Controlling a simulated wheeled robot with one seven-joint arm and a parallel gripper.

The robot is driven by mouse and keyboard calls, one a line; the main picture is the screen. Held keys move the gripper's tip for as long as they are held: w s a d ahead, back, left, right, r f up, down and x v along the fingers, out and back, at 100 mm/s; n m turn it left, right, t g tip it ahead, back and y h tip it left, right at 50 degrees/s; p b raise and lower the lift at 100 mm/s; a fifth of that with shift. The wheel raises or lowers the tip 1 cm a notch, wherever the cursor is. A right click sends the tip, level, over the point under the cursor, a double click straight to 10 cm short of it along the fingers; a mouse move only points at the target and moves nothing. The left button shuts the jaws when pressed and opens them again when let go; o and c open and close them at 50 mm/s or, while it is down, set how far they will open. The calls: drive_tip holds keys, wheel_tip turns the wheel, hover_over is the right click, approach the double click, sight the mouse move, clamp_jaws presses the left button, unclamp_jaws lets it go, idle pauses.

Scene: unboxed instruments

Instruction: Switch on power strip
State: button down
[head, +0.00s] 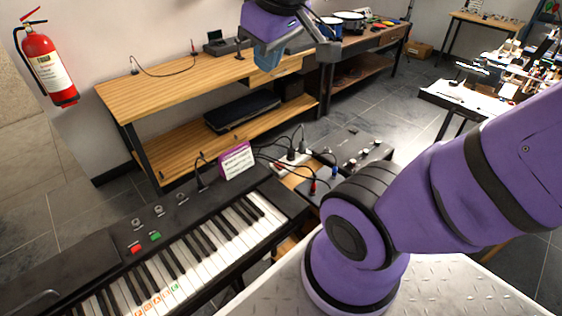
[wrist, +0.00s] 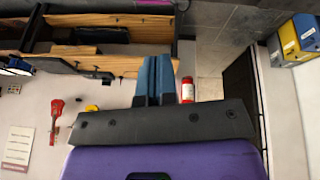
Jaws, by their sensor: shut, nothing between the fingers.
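A pale strip with black plugs and cables, which looks like the power strip (head: 284,166), lies on a small wooden surface behind the keyboard's right end in the head view. Its switch is too small to make out. My gripper (head: 268,62) is raised at the top middle of the head view, well above and apart from the strip. Its blue fingers (wrist: 153,80) are together and empty in the wrist view. The strip cannot be made out in the wrist view.
An electronic keyboard (head: 190,252) fills the lower left, with a purple card (head: 236,160) behind it. A grey control box (head: 352,149) stands right of the strip. A wooden shelf bench (head: 160,86) is behind. A fire extinguisher (head: 47,65) hangs at left.

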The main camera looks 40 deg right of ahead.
drive_tip(key=w+d+f+n+g, duration=0.2)
drive_tip(key=w+d+f+n, duration=0.3)
drive_tip(key=w, duration=0.4)
drive_tip(key=n+g, duration=0.4)
drive_tip(key=n, duration=0.7)
hover_over(282, 166)
drive_tip(key=w, duration=0.2)
wheel_tip(282, 166, down, 27)
drive_tip(key=shift+f+y, duration=0.1)
drive_tip(key=shift+y, duration=0.2)
drive_tip(key=f, duration=0.4)
drive_tip(key=s+f, duration=0.1)
drive_tip(key=f, duration=0.9)
drive_tip(key=shift+s, duration=0.3)
